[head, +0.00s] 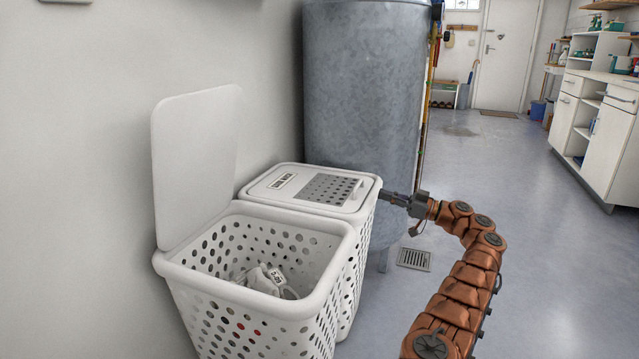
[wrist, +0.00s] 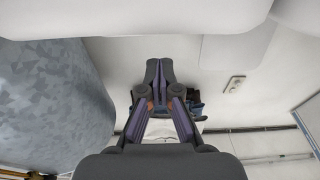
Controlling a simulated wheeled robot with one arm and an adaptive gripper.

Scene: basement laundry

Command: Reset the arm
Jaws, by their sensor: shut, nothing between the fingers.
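My gripper (head: 386,196) is at the end of my copper-coloured arm, which reaches up from the lower right in the head view. Its fingers are together and point left, by the right edge of the closed hamper's lid (head: 314,188). I cannot tell whether they touch it. In the wrist view my gripper (wrist: 159,64) shows its fingers shut with nothing between them. In front of the closed hamper stands an open white hamper (head: 170,262), its lid (head: 196,160) raised, with a pale cloth item (head: 262,280) inside.
A large grey metal tank (head: 362,90) stands behind the hampers, close to my gripper. A floor drain (head: 413,259) lies right of the tank's foot. White cabinets (head: 600,150) stand at the far right. Open floor stretches to a white door (head: 505,55).

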